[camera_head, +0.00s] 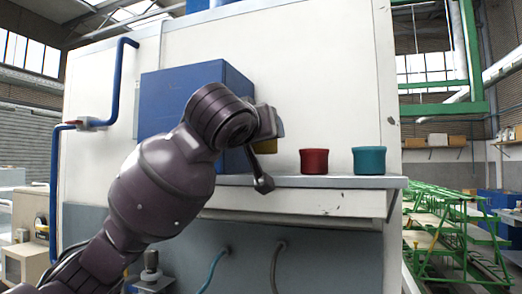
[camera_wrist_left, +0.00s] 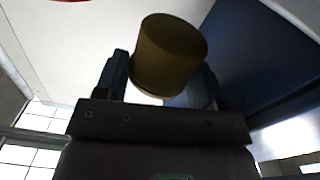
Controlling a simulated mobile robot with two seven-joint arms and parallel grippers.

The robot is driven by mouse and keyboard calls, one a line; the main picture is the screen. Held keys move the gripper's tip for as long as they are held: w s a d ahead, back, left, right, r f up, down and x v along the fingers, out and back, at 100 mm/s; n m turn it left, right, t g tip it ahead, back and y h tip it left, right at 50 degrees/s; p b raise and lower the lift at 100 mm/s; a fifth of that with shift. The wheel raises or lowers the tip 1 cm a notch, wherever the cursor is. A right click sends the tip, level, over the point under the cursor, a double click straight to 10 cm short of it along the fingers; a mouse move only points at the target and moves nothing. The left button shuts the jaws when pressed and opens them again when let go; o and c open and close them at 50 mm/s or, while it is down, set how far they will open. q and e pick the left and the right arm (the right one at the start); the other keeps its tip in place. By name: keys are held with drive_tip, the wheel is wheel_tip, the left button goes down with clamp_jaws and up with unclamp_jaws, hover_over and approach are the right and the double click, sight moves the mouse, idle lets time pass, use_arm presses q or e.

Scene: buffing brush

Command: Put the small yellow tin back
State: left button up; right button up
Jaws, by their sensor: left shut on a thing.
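The small yellow tin (camera_wrist_left: 168,55) is held between the two fingers of my left gripper (camera_wrist_left: 163,78) in the left wrist view. In the head view only a sliver of the tin (camera_head: 265,147) shows, because my left wrist and gripper (camera_head: 266,140) hide most of it. The gripper is in front of the white machine, just above the left part of its shelf (camera_head: 340,182). Whether the tin touches the shelf is hidden. My right gripper is not in view.
A blue box (camera_head: 170,92) is behind and left of my gripper, close beside the tin. A red tin (camera_head: 314,161) and a teal tin (camera_head: 369,160) stand on the shelf to the right. Bare shelf lies between my gripper and the red tin.

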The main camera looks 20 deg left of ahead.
sight(259, 151)
use_arm(q)
drive_tip(key=shift+f, duration=1.9)
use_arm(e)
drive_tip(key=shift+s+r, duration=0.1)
use_arm(q)
drive_tip(key=o, duration=1)
drive_tip(key=shift+c, duration=0.2)
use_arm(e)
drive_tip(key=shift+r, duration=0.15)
use_arm(q)
drive_tip(key=shift+s, duration=0.3)
drive_tip(key=s+b, duration=0.3)
drive_tip(key=s, duration=0.8)
drive_tip(key=shift+s+a, duration=0.2)
drive_tip(key=shift+s, duration=0.05)
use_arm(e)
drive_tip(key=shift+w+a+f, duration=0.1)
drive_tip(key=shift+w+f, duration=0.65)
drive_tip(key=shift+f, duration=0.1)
